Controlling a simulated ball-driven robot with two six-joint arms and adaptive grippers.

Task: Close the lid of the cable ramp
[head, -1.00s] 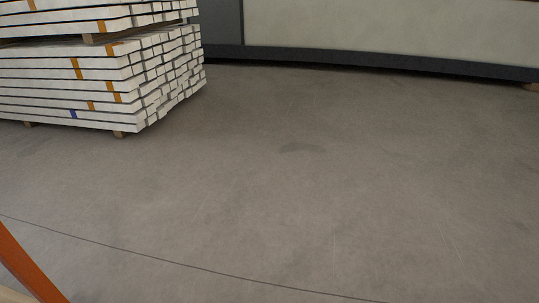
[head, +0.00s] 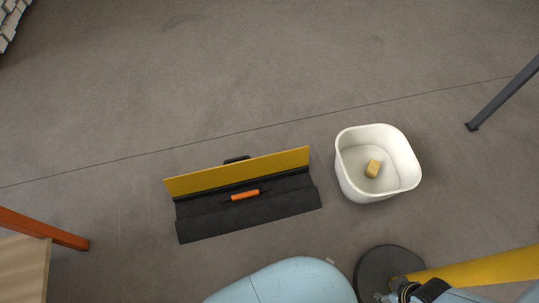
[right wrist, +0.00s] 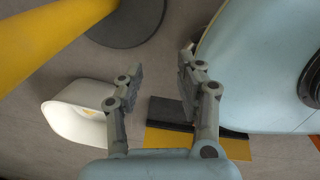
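The cable ramp (head: 205,226) lies on the floor left of centre in the head view, with a black base. Its yellow lid (head: 240,172) stands raised along the far side. An orange-handled object (head: 245,195) lies in the channel between lid and base. In the right wrist view, part of the black base (right wrist: 170,110) and the yellow lid (right wrist: 165,138) show beyond the fingers. My right gripper (right wrist: 161,66) is open and empty, apart from the ramp. My left gripper is not in view.
A white bin (head: 349,180) holding a yellowish block (head: 373,169) stands right of the ramp. A yellow post (head: 480,267) on a dark round base (head: 385,262) is at lower right. A table (head: 22,268) with orange legs is at left. A dark leg (head: 505,93) stands upper right. The floor beyond the ramp is clear.

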